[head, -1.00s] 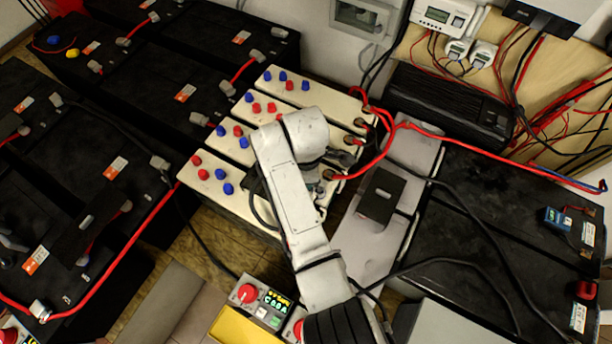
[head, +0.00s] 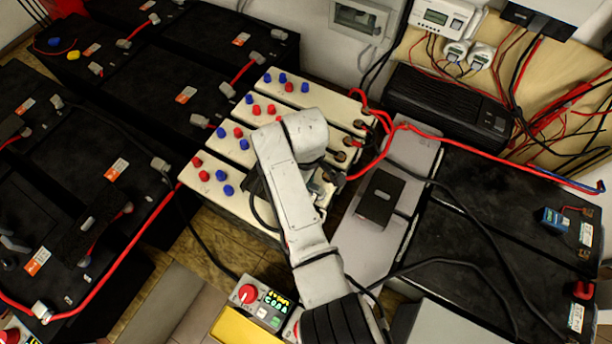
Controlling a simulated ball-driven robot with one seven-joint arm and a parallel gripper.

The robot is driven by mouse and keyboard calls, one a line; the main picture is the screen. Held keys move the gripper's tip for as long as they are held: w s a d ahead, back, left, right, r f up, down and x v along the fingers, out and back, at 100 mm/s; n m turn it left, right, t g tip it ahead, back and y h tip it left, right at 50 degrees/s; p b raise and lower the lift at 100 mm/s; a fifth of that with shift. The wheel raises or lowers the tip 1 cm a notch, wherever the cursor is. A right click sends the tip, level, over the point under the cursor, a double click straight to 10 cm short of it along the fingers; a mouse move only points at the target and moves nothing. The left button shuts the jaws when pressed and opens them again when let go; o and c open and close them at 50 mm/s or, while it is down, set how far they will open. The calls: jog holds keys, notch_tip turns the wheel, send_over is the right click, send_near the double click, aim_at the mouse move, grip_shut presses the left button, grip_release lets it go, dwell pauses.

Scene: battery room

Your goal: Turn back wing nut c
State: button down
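Several cream battery cases (head: 288,121) with red and blue caps stand side by side in the middle of the head view. Small dark and brass terminal fittings (head: 351,142) sit at their right ends, where red cables (head: 385,150) join. Which one is wing nut c cannot be told, as no letters are readable there. My gripper (head: 328,178) is over the right end of the nearest cream case, beside a red cable end. My pale arm hides most of it, so its fingers and anything between them cannot be made out.
A control box (head: 262,301) with a red knob and lit display stands in front. A grey ledge with a black box (head: 380,197) lies right of the cases. Large black batteries (head: 475,240) fill the right; more stand left. Loose black cables cross the right side.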

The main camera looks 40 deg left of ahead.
dwell(0.4)
jog(key=c, duration=1.2)
grip_release()
jog(key=shift+o, duration=0.2)
jog(key=shift+r, duration=0.15)
notch_tip(320, 180, up, 11)
jog(key=shift+f, duration=0.2)
jog(key=s+d+f+m, duration=0.1)
jog(key=d+f+m, duration=0.25)
jog(key=d, duration=0.65)
jog(key=d+f+m+y, duration=0.1)
jog(key=d+f+m, duration=0.25)
jog(key=d, duration=0.65)
jog(key=s+d+f+m, duration=0.1)
jog(key=d+f+m, duration=0.25)
jog(key=d, duration=0.75)
jog(key=s+d+r+m, duration=0.1)
jog(key=s+d+m, duration=0.4)
jog(key=d, duration=0.5)
jog(key=s+d+r+m+t+h, duration=0.1)
jog(key=s+d+r+m, duration=0.1)
jog(key=s+d+m, duration=0.4)
jog(key=s+d, duration=0.4)
jog(key=shift+s+d+r, duration=0.15)
jog(key=shift+d+r, duration=0.1)
jog(key=shift+d, duration=0.1)
